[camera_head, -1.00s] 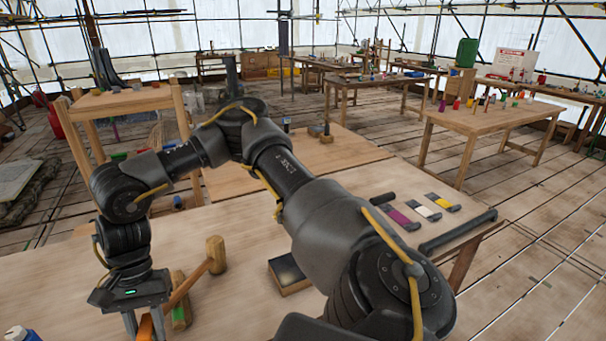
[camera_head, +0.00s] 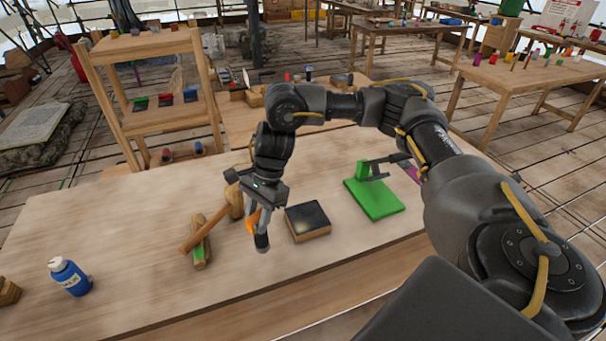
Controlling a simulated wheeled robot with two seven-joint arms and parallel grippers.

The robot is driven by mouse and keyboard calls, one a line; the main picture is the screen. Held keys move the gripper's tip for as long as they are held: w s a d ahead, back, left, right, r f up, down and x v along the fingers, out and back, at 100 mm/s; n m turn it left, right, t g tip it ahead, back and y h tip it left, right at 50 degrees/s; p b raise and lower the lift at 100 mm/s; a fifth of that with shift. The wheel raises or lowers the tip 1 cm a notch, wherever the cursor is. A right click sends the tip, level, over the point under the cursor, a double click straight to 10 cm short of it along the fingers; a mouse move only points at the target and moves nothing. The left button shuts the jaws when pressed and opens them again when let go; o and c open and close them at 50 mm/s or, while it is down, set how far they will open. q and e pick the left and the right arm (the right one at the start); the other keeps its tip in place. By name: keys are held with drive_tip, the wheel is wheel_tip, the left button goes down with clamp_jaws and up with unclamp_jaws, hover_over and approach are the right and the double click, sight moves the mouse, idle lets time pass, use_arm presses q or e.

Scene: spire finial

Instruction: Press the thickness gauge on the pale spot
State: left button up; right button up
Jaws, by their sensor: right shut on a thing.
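My right gripper (camera_head: 256,212) is shut on the thickness gauge (camera_head: 262,241), a small orange and black tool. It points down over the table, just left of the dark-topped block (camera_head: 307,219). From this angle I cannot tell whether the gauge tip touches the table. The block is a wooden slab with a blackish top. The pale spot shows only as a faint lighter patch on that top, and its edges are hard to make out. My left gripper is not in view.
A wooden mallet (camera_head: 212,224) and a wood-and-green brush-like block (camera_head: 200,245) lie left of the gripper. A blue bottle (camera_head: 70,277) stands at the front left. A green plate with an upright clamp (camera_head: 375,197) sits to the right. The table front is clear.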

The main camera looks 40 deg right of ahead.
drive_tip(key=w+d+r+m+t+h+p, duration=0.15)
drive_tip(key=d+m+t, duration=0.25)
drive_tip(key=d+m, duration=0.85)
wheel_tip(320, 180, down, 6)
drive_tip(key=w+d+n+b, duration=0.1)
drive_tip(key=d+n+b, duration=0.1)
drive_tip(key=b, duration=0.2)
drive_tip(key=shift+d+r, duration=0.2)
drive_tip(key=shift+d, duration=0.05)
drive_tip(key=shift+n+y, duration=0.25)
drive_tip(key=shift+f, duration=0.3)
drive_tip(key=shift+f+b, duration=1.15)
drive_tip(key=shift+b, duration=0.1)
drive_tip(key=shift+s, duration=0.15)
idle(0.4)
